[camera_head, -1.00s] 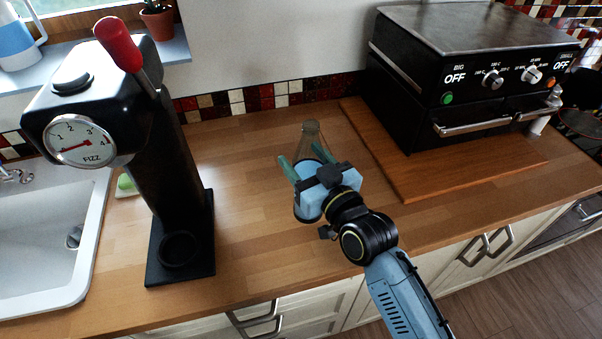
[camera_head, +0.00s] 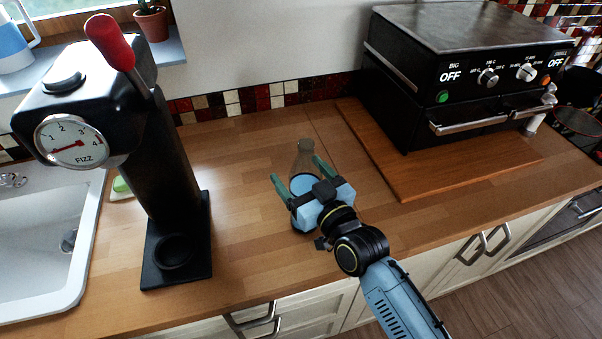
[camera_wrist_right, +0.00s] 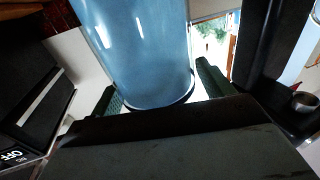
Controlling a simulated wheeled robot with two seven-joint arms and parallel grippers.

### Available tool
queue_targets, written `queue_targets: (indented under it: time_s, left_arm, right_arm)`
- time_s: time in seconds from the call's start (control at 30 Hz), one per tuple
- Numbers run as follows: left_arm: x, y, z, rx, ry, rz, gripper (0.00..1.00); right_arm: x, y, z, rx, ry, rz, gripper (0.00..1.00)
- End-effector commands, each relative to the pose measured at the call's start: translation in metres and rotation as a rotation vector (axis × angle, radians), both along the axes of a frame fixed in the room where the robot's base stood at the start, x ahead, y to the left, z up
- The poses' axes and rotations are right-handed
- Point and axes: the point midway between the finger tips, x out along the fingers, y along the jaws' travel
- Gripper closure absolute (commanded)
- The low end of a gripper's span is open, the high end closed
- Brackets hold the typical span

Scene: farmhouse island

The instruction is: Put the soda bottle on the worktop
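The soda bottle (camera_head: 306,158), clear with a narrow neck and a blue body, stands upright on the wooden worktop (camera_head: 245,165), between the tap machine and the oven. Its lower part is partly hidden by my right gripper (camera_head: 298,170). The right gripper is open, with one green finger on each side of the bottle. In the right wrist view the blue bottle body (camera_wrist_right: 145,50) is between the fingers, with a gap showing beside it. My left gripper is not in view.
A black fizz machine (camera_head: 165,150) with a red lever and gauge stands left, next to a white sink (camera_head: 40,230). The worktop around the bottle is clear.

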Motion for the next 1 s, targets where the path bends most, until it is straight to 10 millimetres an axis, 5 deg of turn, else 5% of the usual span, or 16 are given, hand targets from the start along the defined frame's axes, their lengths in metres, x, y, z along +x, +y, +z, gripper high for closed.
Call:
queue_targets:
  time_s: [0.33, 0.8, 1.0]
  left_arm:
    - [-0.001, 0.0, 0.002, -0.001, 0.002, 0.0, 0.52]
    - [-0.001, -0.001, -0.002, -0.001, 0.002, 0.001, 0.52]
    - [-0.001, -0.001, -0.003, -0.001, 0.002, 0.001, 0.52]
  right_arm:
    - [-0.005, -0.004, 0.002, -0.001, 0.002, -0.001, 0.2]
    - [-0.083, -0.053, -0.002, -0.002, 0.002, 0.001, 0.2]
    - [-0.099, -0.064, -0.001, 0.0, 0.0, 0.0, 0.2]
